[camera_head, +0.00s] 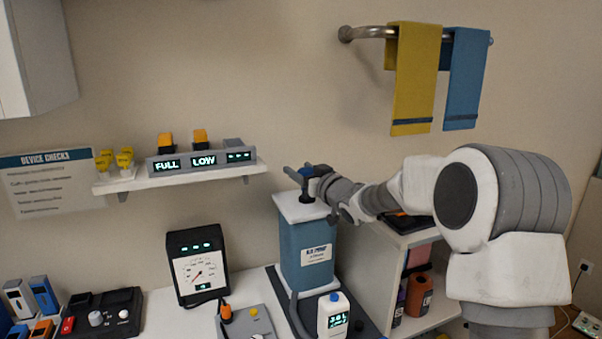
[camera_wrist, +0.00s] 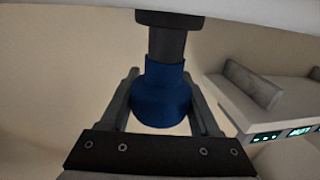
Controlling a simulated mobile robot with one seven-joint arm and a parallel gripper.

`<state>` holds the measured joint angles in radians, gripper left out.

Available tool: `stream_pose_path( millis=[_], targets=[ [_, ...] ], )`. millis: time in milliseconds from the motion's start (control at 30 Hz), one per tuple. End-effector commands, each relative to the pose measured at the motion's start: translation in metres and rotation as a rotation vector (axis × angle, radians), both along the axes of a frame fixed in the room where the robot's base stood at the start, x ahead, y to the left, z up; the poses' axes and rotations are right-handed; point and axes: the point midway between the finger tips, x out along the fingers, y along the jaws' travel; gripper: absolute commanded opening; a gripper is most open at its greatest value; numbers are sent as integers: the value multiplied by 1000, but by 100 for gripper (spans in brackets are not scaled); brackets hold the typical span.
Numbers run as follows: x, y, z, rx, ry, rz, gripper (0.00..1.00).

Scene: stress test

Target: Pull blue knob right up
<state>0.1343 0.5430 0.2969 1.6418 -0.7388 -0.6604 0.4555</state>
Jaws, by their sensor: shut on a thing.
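The blue knob (camera_head: 306,171) sits on a dark upright stem (camera_head: 308,190) above the white top of a blue box-shaped device (camera_head: 307,253). My gripper (camera_head: 302,173) reaches in from the right at knob height and is shut on the knob. In the wrist view, the knob (camera_wrist: 161,98) lies between the two fingers of my gripper (camera_wrist: 161,82), with one finger on each side. A dark length of stem (camera_wrist: 168,42) shows between the knob and the white surface at the top of that view. The exact finger contact is hard to see.
A wall shelf (camera_head: 180,179) with displays stands left of the knob. A gauge box (camera_head: 200,268) and a small white meter (camera_head: 333,317) stand on the bench. An open cabinet (camera_head: 395,238) is on the right, under my arm. Towels (camera_head: 414,80) hang above.

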Motion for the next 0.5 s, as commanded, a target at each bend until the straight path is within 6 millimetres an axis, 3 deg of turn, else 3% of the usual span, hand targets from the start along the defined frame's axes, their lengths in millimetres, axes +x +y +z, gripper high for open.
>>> stream_pose_path(
  millis=[33,500],
  targets=[
    [0,0,21,3,-6,-1,0],
    [0,0,133,4,-10,0,0]
  ],
)
